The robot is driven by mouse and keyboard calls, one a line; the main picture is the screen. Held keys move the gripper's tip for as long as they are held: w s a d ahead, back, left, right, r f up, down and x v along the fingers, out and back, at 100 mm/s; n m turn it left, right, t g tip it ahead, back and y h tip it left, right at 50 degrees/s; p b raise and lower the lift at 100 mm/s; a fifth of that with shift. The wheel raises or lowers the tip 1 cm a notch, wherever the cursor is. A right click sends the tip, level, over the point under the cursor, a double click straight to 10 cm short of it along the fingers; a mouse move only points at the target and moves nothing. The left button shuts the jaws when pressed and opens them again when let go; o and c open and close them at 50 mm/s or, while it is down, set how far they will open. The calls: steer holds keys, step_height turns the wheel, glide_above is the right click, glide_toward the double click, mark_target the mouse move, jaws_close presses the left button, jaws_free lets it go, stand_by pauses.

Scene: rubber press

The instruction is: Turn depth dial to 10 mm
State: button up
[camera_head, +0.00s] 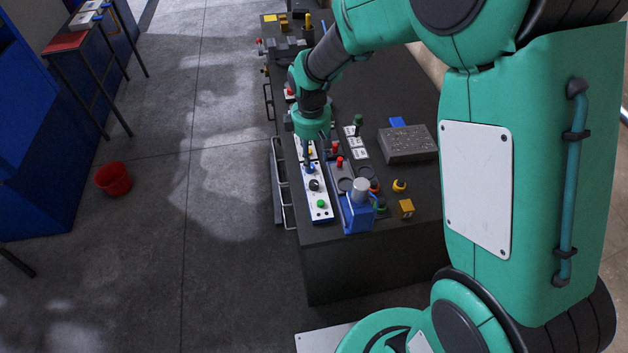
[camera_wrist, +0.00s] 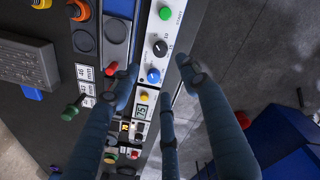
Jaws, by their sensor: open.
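A white control strip (camera_head: 321,215) lies along the left edge of the dark bench top. It carries a black dial (camera_head: 314,185) and a blue dial (camera_head: 310,168); in the wrist view the black dial (camera_wrist: 159,47) and blue dial (camera_wrist: 153,75) both show white pointer marks. Small scale figures surround the black dial, but I cannot tell which dial is labelled depth. My gripper (camera_head: 313,148) points down over the strip. In the wrist view my gripper (camera_wrist: 157,73) has its fingers spread and empty, with the blue dial between them in the picture. I cannot tell whether any finger touches.
A green button (camera_wrist: 165,13) and yellow button (camera_wrist: 144,96) share the strip. Red-knobbed levers (camera_head: 339,162), a blue clamp-like block (camera_head: 358,213) and a grey speckled block (camera_head: 408,144) stand to its right. A red bucket (camera_head: 114,179) sits on the floor.

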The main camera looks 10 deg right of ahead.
mark_target(314, 183)
steer(key=shift+f, duration=0.1)
steer(key=f, duration=0.4)
steer(key=f+b, duration=0.1)
steer(key=f, duration=0.8)
steer(key=shift+w+d+f, duration=0.2)
steer(key=shift+w+f, duration=0.05)
steer(key=shift+w, duration=0.1)
steer(key=c, duration=1.1)
